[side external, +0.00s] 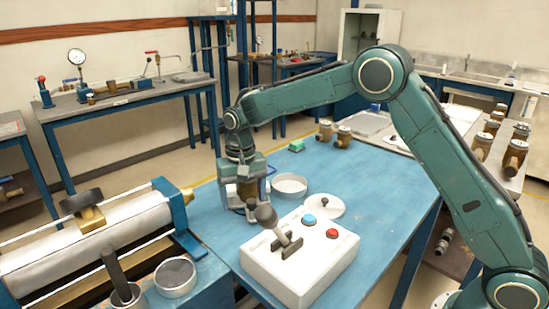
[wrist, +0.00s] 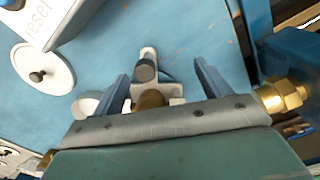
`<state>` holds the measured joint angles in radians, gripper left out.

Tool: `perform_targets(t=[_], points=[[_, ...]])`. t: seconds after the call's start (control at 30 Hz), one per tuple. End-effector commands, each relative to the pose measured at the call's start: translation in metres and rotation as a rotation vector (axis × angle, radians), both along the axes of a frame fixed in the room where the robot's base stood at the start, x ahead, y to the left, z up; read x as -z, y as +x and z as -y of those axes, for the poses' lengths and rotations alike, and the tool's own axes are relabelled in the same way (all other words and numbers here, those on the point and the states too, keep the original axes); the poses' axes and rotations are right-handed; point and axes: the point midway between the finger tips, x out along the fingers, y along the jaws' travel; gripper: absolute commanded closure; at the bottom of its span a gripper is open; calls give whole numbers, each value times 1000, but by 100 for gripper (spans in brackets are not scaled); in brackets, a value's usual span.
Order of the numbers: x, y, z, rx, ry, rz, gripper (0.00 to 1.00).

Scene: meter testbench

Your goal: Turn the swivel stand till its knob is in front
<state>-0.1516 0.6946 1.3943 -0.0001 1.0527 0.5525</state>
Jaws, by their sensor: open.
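The swivel stand appears to be the pale metal bracket (wrist: 148,54) under my gripper, with a dark round knob (wrist: 145,71) and a brass part (wrist: 150,99). In the wrist view the knob lies toward the top of the picture, ahead of the brass part. My gripper (wrist: 160,72) is open, pointing down, with one finger on each side of the stand; whether they touch it I cannot tell. In the side view my gripper (side external: 246,196) is low over the blue table and hides most of the stand.
A white control box (side external: 300,262) with a joystick and blue and red buttons stands close by. A white disc (side external: 337,210) with a dark knob and a shallow round dish (side external: 289,186) lie nearby. A roller machine (side external: 90,240) stands at left.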

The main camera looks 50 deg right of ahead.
Motion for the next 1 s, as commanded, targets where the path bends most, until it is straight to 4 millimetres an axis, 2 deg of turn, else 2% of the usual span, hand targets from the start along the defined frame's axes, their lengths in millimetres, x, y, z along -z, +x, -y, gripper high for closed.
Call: perform_targets(t=[0.37,1.0], points=[[-4,0,0,0,1,1,24],[-39,0,0,0,0,1,24]])
